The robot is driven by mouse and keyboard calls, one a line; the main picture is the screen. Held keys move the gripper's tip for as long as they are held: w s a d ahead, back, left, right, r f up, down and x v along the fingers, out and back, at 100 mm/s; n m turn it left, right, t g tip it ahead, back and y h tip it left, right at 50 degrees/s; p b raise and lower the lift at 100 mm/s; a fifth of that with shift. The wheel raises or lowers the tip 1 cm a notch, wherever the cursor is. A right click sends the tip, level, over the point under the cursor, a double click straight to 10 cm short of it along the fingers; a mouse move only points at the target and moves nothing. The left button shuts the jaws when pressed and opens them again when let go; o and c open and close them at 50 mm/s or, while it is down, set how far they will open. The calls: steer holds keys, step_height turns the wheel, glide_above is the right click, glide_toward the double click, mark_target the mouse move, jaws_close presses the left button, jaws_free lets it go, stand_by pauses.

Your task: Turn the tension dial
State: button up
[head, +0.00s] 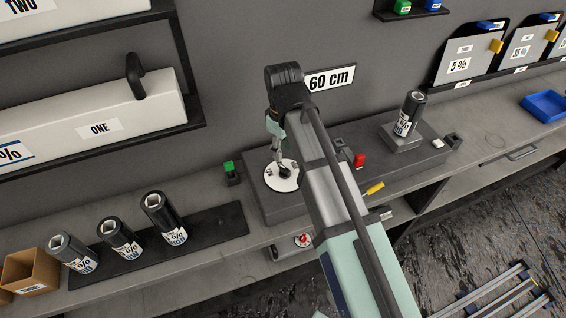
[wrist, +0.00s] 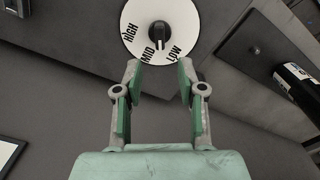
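The tension dial (head: 271,184) is a white disc on top of a dark grey block. In the wrist view the disc (wrist: 130,25) is marked HIGH, MID and LOW around a black knob (wrist: 160,36). The knob's bar points toward the lower edge, near MID and LOW; its exact setting is unclear. My gripper (wrist: 158,68) is open, with its green-padded fingers apart and nothing between them. In the wrist view the fingertips lie just below the knob. In the head view my gripper (head: 281,158) hangs over the dial and partly covers it. Contact with the knob cannot be told.
The dark block (head: 260,207) also carries a red button (head: 360,160) and a black roll (head: 410,112). A green button (head: 229,167) stands left. Several rolls (head: 163,217) stand on a dark mat at front left. A yellow-handled tool (head: 375,188) lies near my arm.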

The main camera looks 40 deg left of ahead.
mark_target(283, 167)
steer(key=shift+f+p, duration=0.8)
steer(key=shift+f, duration=3.2)
steer(key=shift+c, duration=0.3)
jaws_close()
